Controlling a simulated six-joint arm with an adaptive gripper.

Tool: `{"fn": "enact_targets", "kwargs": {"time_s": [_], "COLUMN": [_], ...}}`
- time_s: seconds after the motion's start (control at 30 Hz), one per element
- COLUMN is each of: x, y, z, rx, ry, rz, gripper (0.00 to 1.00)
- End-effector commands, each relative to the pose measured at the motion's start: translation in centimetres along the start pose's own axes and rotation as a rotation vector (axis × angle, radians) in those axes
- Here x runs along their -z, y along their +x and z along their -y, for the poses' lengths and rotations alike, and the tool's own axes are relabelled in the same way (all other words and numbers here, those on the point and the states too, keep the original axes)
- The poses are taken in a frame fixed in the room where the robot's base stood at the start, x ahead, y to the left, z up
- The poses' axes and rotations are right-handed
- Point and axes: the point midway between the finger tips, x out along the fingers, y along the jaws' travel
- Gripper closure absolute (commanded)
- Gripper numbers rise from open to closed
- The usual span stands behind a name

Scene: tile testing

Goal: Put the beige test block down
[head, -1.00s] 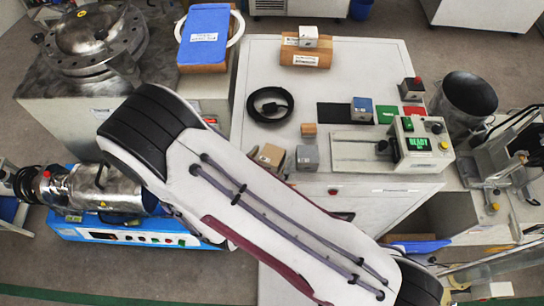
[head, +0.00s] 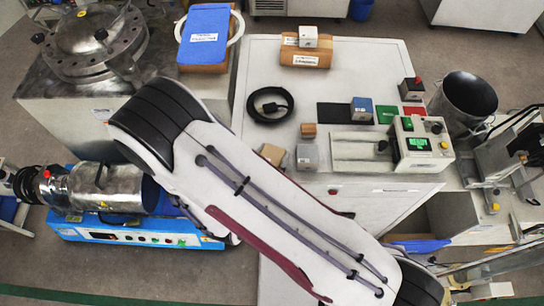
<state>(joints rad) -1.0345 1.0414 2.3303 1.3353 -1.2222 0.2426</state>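A beige block (head: 272,153) shows on the grey-white bench, partly covered by the edge of my arm. Whether it is the test block I cannot be sure. A grey block (head: 307,157) sits just right of it, and a small brown block (head: 308,130) lies behind that one. My gripper is not in view. My white arm crosses the picture from upper left to lower right and hides the bench's front left part. Whether my gripper holds anything cannot be seen.
The testing device (head: 422,143) with a lit green display stands at the bench's right, beside a flat plate (head: 360,150). A blue block (head: 362,108) is by the black pad (head: 334,113); a green pad (head: 386,114) lies near. A coiled black cable (head: 270,105) lies left.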

Motion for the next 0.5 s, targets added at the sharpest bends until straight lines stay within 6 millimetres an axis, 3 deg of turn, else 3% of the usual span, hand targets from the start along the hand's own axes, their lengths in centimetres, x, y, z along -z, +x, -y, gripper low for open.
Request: {"fn": "enact_targets", "kwargs": {"time_s": [0.07,0.1,0.5], "x": [0.05,0.05,0.39], "y": [-0.01,-0.01,-0.15], "z": [0.00,0.00,0.02], "rx": [0.000,0.000,0.000], "ry": [0.000,0.000,0.001], "rz": [-0.001,-0.001,-0.001], "gripper": [0.91,0.96,0.96]}}
